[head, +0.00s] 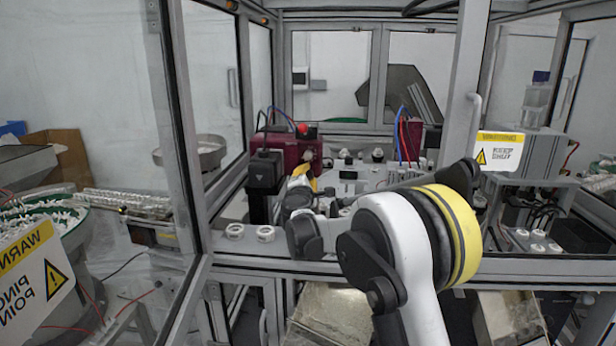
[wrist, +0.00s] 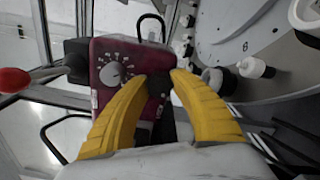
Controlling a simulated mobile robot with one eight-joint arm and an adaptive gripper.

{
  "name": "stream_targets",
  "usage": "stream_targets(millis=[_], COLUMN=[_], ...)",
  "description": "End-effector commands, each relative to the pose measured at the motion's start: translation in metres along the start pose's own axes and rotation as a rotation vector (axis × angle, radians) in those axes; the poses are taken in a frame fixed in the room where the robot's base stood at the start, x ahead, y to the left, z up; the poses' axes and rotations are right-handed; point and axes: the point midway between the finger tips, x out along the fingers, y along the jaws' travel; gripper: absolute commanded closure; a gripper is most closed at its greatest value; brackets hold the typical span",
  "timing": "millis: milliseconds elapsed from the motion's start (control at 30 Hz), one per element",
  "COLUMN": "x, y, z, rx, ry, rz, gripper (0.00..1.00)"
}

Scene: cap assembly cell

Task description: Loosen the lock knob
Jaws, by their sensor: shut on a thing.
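My gripper (wrist: 160,82) has two curved yellow fingers, closed on a small dark part at the right side of a dark red box (wrist: 112,48). This dark part, seemingly the lock knob (wrist: 158,98), shows between the fingertips; its outline is mostly hidden by the fingers. The box face carries a round grey dial (wrist: 113,74) with white marks, left of the fingers and apart from them. In the head view, my gripper (head: 303,172) is small and partly hidden by my arm, beside the dark red box (head: 291,146).
A red ball-ended lever (wrist: 14,80) sticks out left of the box. A large grey round plate (wrist: 245,40) with white and black fittings lies close on the right. In the head view, frame posts and a warning sign (head: 500,150) stand around the opening.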

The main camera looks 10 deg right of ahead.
Motion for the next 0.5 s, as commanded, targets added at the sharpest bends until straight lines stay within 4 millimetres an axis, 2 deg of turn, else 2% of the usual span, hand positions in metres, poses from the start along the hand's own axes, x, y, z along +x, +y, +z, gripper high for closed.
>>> stream_targets(millis=[500], x=[-0.0001], y=[0.0000], z=[-0.0004], rx=[-0.104], ry=[0.001], rz=[0.000], gripper=[1.00])
